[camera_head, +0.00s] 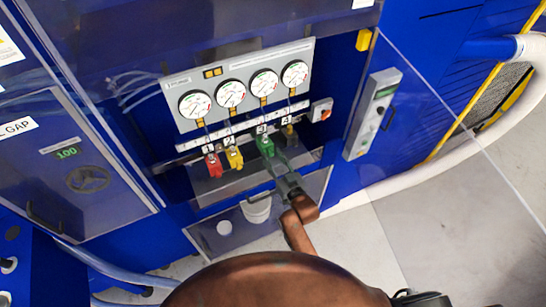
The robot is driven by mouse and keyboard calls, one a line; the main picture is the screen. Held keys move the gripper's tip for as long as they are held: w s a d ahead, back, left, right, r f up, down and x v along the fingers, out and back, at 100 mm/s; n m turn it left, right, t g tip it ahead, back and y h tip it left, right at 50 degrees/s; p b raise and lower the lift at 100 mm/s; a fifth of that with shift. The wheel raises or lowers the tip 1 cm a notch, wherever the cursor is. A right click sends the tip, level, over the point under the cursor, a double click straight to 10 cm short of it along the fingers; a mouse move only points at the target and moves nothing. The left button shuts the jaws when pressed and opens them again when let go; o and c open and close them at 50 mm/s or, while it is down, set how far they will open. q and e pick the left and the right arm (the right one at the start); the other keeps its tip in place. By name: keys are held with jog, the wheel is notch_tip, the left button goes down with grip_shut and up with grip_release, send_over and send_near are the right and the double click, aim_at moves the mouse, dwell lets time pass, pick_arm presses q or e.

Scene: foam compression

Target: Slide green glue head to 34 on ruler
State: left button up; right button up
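The green glue head (265,145) hangs below the ruler strip (243,126), under the plate marked 3. My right gripper (274,160) reaches up from below, and its tips are at the lower end of the green head. The tips overlap the head in the picture, so I cannot tell whether they touch it or are closed on it. The ruler's numbers are too small to read. My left gripper is out of view.
A red head (213,165) and a yellow head (234,158) sit to the left of the green one. A darker head (290,132) is to its right, under plate 4. Dial gauges (231,94) are above.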

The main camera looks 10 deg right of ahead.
jog(key=shift+c, duration=0.3)
grip_shut()
dwell(0.3)
